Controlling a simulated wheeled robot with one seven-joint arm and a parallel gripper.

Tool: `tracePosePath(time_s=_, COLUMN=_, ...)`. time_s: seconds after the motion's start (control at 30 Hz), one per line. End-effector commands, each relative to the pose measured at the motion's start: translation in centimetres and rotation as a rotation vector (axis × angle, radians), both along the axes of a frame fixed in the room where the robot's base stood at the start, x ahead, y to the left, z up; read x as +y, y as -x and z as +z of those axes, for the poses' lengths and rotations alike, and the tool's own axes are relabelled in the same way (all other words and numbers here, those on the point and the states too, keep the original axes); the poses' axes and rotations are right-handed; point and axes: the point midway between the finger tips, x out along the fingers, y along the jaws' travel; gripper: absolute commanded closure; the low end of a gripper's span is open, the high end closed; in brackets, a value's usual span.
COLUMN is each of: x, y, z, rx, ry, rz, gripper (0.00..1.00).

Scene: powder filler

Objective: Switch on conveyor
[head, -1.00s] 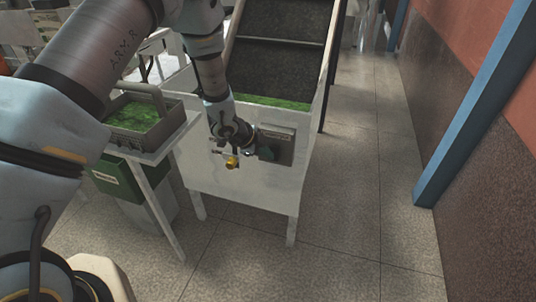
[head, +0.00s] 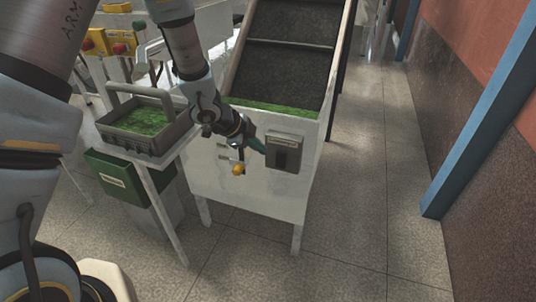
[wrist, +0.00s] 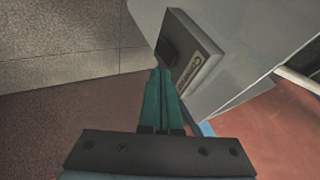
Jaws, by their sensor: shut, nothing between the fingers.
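The conveyor (head: 240,195) has a white front panel and a dark belt with green powder at its lower end. A grey switch box (head: 284,150) with a dark switch is mounted on that panel. In the wrist view the box (wrist: 192,75) shows its label edge-on, with the dark switch (wrist: 167,52) on its face. My gripper (head: 260,146) has green fingers, shut and empty, at the left side of the box in the head view. In the wrist view the fingertips (wrist: 160,72) are close to the box's face; I cannot tell whether they touch.
A yellow knob (head: 238,169) sticks out of the panel left of the box. A grey tray (head: 145,130) of green powder stands on a white stand at left, with a green box (head: 125,180) below. The floor at right is clear.

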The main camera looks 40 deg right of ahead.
Motion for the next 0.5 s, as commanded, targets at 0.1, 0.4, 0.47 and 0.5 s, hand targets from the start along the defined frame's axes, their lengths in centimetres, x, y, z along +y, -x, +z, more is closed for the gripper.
tracePosePath(time_s=0.1, x=0.74, y=-0.04, z=0.91, rx=-0.001, ry=-0.001, rz=0.0, gripper=1.0)
tracePosePath(time_s=0.4, x=1.03, y=-0.01, z=1.21, rx=0.0, ry=-0.002, rz=0.0, gripper=1.0)
tracePosePath(time_s=0.47, x=1.02, y=-0.01, z=1.21, rx=0.0, ry=-0.002, rz=0.0, gripper=1.0)
tracePosePath(time_s=0.5, x=1.03, y=-0.01, z=1.19, rx=0.0, ry=-0.002, rz=0.0, gripper=1.0)
